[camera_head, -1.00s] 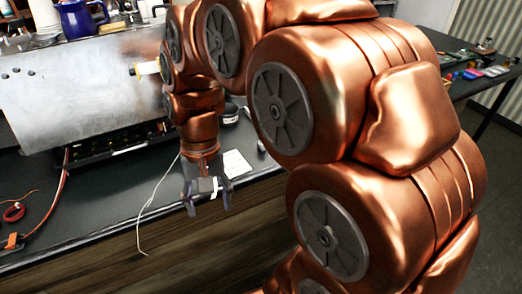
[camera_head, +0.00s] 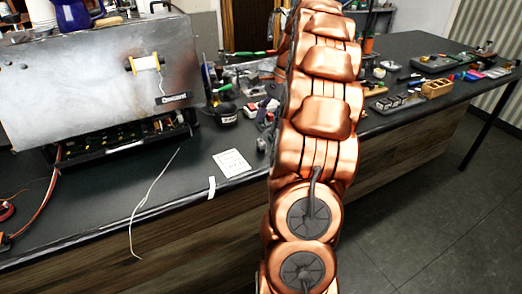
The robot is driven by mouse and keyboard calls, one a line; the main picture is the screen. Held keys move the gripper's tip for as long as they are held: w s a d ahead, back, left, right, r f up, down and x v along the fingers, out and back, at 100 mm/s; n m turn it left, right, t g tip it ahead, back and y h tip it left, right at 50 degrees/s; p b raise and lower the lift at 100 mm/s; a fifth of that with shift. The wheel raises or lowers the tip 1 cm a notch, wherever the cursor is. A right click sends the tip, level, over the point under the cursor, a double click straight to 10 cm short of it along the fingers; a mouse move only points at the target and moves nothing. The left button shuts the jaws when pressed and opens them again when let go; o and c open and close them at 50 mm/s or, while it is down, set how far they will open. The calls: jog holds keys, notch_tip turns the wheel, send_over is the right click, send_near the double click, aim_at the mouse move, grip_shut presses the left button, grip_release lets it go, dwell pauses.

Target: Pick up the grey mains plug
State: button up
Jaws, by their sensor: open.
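I cannot make out the grey mains plug for certain. A small grey object (camera_head: 262,144) lies on the dark worktop beside my arm, right of the white paper card, and is too small to identify. My copper arm runs up the middle of the head view, and its far end is hidden behind its own links or out of the picture. My gripper does not show. A thin white cable (camera_head: 152,192) lies on the worktop and hangs over its front edge.
The metal-cased machine (camera_head: 80,85) stands at left on the worktop (camera_head: 100,195). A white paper card (camera_head: 232,163) and a small white strip (camera_head: 212,187) lie near the front edge. Tools and parts clutter the back. A wooden block (camera_head: 437,88) stands at right. The floor at right is clear.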

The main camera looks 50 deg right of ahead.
aim_at(261, 141)
jog(key=shift+d+f+m, duration=0.15)
jog(key=shift+f, duration=0.5)
jog(key=shift+d+f+m, duration=0.15)
jog(key=shift+f, duration=0.45)
jog(key=shift+w+p+x, duration=0.2)
jog(key=shift+p+x, duration=0.3)
jog(key=shift+x, duration=0.9)
jog(key=shift+w+p+x, duration=0.2)
jog(key=shift+p+x, duration=0.25)
jog(key=shift+x, duration=0.9)
jog(key=shift+r, duration=0.1)
grip_shut()
